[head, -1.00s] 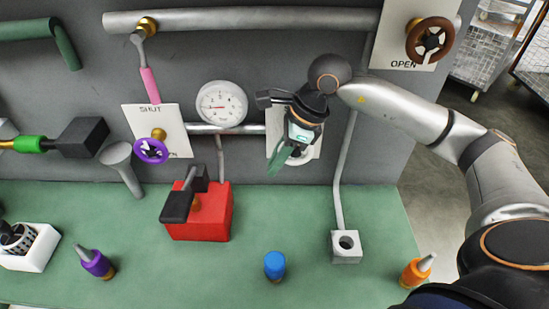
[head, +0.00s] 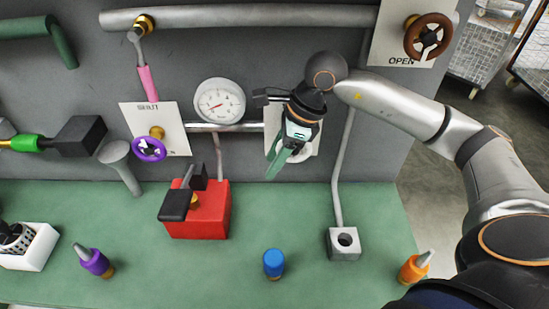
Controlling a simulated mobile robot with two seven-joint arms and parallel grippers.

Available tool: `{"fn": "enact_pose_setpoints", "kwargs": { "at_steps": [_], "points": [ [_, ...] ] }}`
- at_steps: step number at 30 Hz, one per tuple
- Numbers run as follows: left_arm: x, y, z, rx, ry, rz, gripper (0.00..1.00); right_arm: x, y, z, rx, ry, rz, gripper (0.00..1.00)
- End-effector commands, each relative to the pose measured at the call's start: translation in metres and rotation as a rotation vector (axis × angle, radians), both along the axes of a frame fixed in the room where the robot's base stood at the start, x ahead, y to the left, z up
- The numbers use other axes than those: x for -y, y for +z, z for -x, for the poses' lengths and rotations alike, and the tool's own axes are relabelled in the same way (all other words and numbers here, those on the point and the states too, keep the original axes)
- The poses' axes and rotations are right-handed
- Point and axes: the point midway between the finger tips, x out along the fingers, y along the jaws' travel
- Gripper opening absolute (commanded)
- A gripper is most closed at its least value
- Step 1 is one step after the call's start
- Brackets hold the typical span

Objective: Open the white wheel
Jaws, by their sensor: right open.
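My right gripper (head: 273,166) is open, its green fingers pointing down and left in front of a white plate (head: 313,141) on the grey wall. The gripper covers most of this plate. A pale rounded shape, perhaps part of the white wheel, shows just right of the fingers; the wheel cannot be made out clearly. I cannot tell whether the fingers touch it. Nothing is seen held between them. My left gripper is not in view.
A gauge (head: 219,101) and a purple wheel (head: 149,149) are left of the gripper. A brown wheel (head: 428,37) is at upper right. Below stand a red box (head: 209,218), a blue-capped bottle (head: 274,263) and a grey block (head: 344,253). The green bench between is clear.

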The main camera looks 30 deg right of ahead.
Motion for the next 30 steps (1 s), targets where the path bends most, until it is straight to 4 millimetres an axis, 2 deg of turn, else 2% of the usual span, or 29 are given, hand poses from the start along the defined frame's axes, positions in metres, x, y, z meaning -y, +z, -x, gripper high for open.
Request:
{"fn": "enact_pose_setpoints", "kwargs": {
  "at_steps": [5,8,17,24,30],
  "points": [
    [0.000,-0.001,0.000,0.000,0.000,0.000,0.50,0.000,0.015,-0.001,0.005,-0.002,-0.001,0.47],
    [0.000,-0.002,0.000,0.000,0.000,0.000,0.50,0.000,0.035,-0.001,0.008,0.001,0.000,0.47],
    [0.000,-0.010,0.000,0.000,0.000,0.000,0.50,-0.025,0.091,0.044,0.009,0.007,-0.001,0.47],
    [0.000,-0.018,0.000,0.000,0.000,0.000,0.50,-0.050,0.113,0.089,0.008,0.006,0.002,0.47],
    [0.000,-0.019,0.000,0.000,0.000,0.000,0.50,-0.064,0.126,0.114,0.003,0.004,0.000,0.47]
  ]
}}
